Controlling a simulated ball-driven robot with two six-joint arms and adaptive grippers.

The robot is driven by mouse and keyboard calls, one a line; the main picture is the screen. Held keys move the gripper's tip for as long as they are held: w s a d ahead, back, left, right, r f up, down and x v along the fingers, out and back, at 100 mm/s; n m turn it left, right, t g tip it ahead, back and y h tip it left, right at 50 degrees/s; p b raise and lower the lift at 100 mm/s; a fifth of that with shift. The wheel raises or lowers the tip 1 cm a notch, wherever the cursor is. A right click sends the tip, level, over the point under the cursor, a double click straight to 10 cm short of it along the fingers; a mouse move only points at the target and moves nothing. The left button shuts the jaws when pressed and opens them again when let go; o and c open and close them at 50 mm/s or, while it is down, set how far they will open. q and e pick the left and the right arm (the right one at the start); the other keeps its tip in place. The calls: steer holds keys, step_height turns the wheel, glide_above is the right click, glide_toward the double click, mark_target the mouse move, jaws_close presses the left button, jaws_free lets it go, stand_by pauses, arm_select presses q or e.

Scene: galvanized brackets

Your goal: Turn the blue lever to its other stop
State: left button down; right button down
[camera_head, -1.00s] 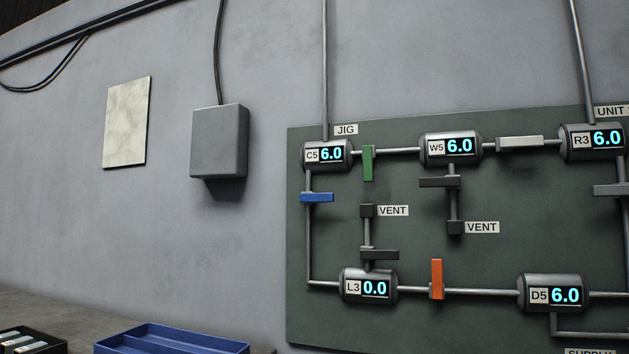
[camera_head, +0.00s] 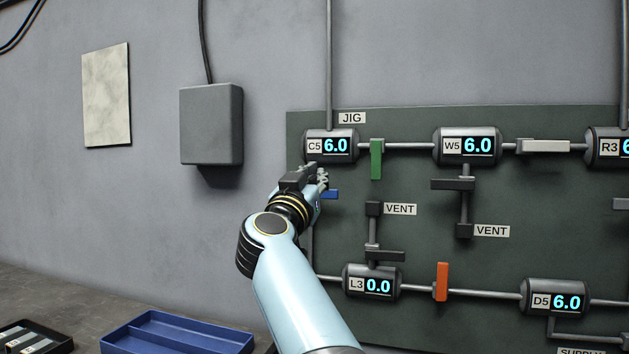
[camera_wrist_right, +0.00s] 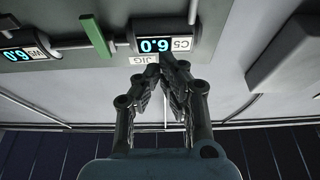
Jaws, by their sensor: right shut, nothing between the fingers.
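The blue lever (camera_head: 331,194) is on the vertical pipe below gauge C5 (camera_head: 331,146), which reads 6.0. Only its right end shows in the head view, pointing sideways across the pipe; my right gripper and wrist hide the rest. My right gripper (camera_head: 321,174) is shut and empty, just above the lever and below C5 in the picture. I cannot tell whether it touches the lever. In the wrist view, the shut fingers (camera_wrist_right: 168,66) overlap the area beside C5, and the blue lever does not show. My left gripper is out of view.
A green lever (camera_head: 376,160) hangs down right of C5, and an orange lever (camera_head: 442,282) stands upright right of gauge L3 (camera_head: 371,282), which reads 0.0. A grey box (camera_head: 211,125) is on the wall to the left. A blue tray (camera_head: 178,335) lies on the bench below.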

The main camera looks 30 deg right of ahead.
mark_target(331, 154)
steer(key=x, duration=0.9)
steer(key=shift+r+p, duration=0.1)
steer(key=shift+p, duration=0.2)
steer(key=shift+s+a+f+b, duration=0.15)
steer(key=shift+f+b, duration=0.25)
steer(key=shift+f, duration=1.8)
